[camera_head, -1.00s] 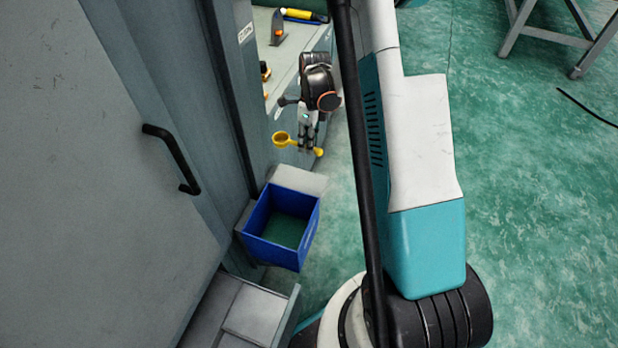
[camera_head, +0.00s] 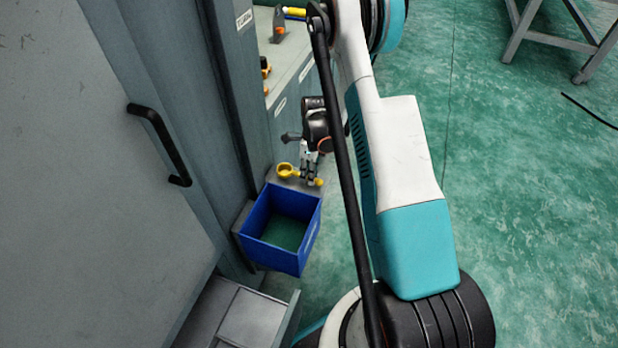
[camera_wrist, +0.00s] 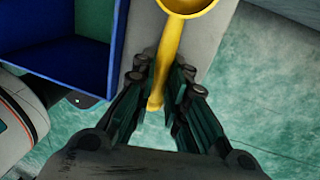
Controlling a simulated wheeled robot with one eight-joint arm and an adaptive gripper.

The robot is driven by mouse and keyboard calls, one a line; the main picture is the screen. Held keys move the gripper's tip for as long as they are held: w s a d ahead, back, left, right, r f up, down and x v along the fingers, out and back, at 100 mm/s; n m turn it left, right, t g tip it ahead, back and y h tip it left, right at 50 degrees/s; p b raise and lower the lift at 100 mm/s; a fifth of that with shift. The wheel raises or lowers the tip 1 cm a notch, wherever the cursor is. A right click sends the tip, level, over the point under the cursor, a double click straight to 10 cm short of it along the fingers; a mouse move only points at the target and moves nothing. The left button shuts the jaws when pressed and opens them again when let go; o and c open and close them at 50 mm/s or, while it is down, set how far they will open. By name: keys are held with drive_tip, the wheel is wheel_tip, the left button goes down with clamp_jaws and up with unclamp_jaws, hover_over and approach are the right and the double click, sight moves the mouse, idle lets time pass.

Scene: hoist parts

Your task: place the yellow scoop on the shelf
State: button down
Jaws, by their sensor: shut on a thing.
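The yellow scoop (camera_head: 286,170) is in my gripper (camera_head: 311,180), just beyond the blue bin in the head view. In the wrist view my gripper (camera_wrist: 162,95) is shut on the handle of the scoop (camera_wrist: 168,50), with the bowl pointing to the top of the picture. A grey shelf surface (camera_wrist: 143,35) shows beneath the scoop, beside the blue bin; part of it also shows in the head view (camera_head: 270,183). I cannot tell whether the scoop touches the shelf.
The open blue bin (camera_head: 262,216) stands next to the shelf surface, close to my gripper. A grey cabinet (camera_head: 90,200) with a black handle fills the left. A workbench (camera_head: 300,60) with tools lies beyond.

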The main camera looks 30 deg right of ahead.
drive_tip(key=shift+f, duration=0.35)
drive_tip(key=c, duration=1.6)
unclamp_jaws()
drive_tip(key=p+v, duration=0.4)
drive_tip(key=v, duration=0.8)
drive_tip(key=shift+r, duration=0.2)
